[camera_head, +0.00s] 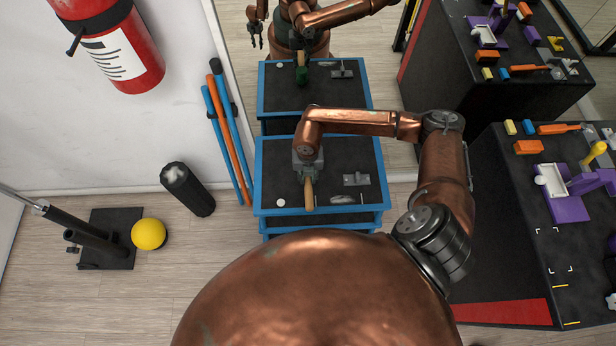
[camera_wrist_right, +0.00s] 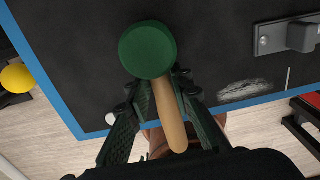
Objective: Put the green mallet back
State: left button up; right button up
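The green mallet shows its green head (camera_wrist_right: 147,50) and tan wooden handle (camera_wrist_right: 168,115) in the right wrist view. My right gripper (camera_wrist_right: 163,92) has its two fingers on either side of the handle, close behind the head, and looks shut on it. In the head view, my right gripper (camera_head: 308,165) is over the blue-edged cart (camera_head: 263,186). The handle (camera_head: 309,195) points down the picture towards the cart's front edge, and the gripper hides the head. The mallet appears to be above the cart top. My left gripper is not directly in view; a dark gripper shows in the mirror.
A mirror (camera_head: 350,75) behind the cart reflects it. A white disc (camera_head: 281,203) and a grey metal fixture (camera_head: 356,180) are on the cart top. A black table (camera_head: 520,260) with tools and a purple stand is on the right. Blue and orange poles (camera_head: 229,130) lean left of the cart.

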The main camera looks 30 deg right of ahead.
jog(key=o, duration=0.5)
jog(key=shift+c, duration=0.2)
jog(key=shift+f, duration=0.1)
jog(key=shift+f+b, duration=0.1)
jog(key=shift+b, duration=0.2)
notch_tip(320, 180, up, 8)
jog(key=shift+w+f+p, duration=0.1)
jog(key=shift+w+p, duration=0.05)
jog(key=shift+p, duration=0.6)
jog(key=shift+d, duration=0.1)
